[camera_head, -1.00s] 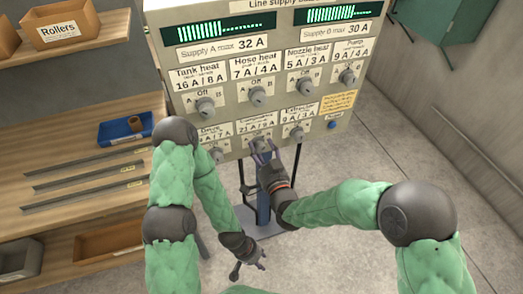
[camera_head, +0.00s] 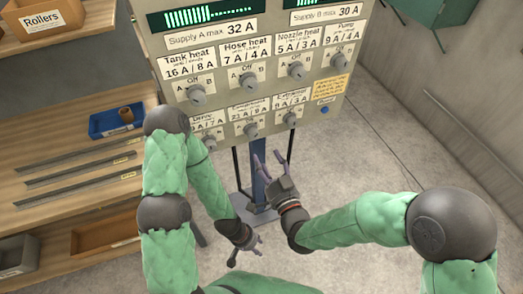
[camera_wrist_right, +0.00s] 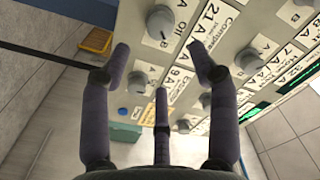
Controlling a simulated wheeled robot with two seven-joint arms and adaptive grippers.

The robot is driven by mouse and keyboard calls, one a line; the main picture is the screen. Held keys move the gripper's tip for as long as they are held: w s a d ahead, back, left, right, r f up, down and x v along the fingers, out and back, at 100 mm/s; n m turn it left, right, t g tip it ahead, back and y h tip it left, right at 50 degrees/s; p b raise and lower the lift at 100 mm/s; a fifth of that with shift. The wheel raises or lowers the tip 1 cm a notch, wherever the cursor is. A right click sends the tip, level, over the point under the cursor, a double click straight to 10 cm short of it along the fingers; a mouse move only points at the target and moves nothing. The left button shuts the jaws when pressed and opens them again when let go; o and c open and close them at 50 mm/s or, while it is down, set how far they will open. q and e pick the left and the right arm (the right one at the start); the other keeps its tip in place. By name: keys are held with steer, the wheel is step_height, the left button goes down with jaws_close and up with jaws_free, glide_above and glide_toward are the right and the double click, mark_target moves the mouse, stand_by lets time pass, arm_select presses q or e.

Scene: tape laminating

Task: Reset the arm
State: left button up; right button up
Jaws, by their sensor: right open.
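My right gripper (camera_head: 272,160) is open and empty in front of the lower edge of the control panel (camera_head: 300,82), apart from its knobs. In the right wrist view its fingers (camera_wrist_right: 160,60) are spread, with the panel beyond them and nothing between them. My left gripper (camera_head: 247,250) hangs low at the bottom middle of the head view; its fingers are small there and look spread, with nothing seen in them. Both arms are green with dark joints.
The panel has several knobs, such as the Hose heat knob (camera_head: 247,80), and a blue button (camera_head: 324,109). At left a wooden bench (camera_head: 60,225) holds a blue tray (camera_head: 116,121) and metal strips (camera_head: 80,172). Open floor (camera_head: 400,150) lies at right.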

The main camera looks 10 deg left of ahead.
steer(key=shift+v, duration=0.85)
steer(key=d+f+m+g+h, duration=0.1)
steer(key=d+f+g+h, duration=0.4)
steer(key=f, duration=0.6)
steer(key=d+f+g+h, duration=0.1)
steer(key=d+f+g, duration=0.1)
steer(key=d+f, duration=0.65)
steer(key=s+d+f+m+g, duration=0.1)
steer(key=s+d+f+g, duration=0.3)
steer(key=s+f, duration=0.9)
steer(key=f+g, duration=0.1)
steer(key=g, duration=0.2)
steer(key=shift+d+f+g, duration=0.15)
steer(key=shift+f+g, duration=0.15)
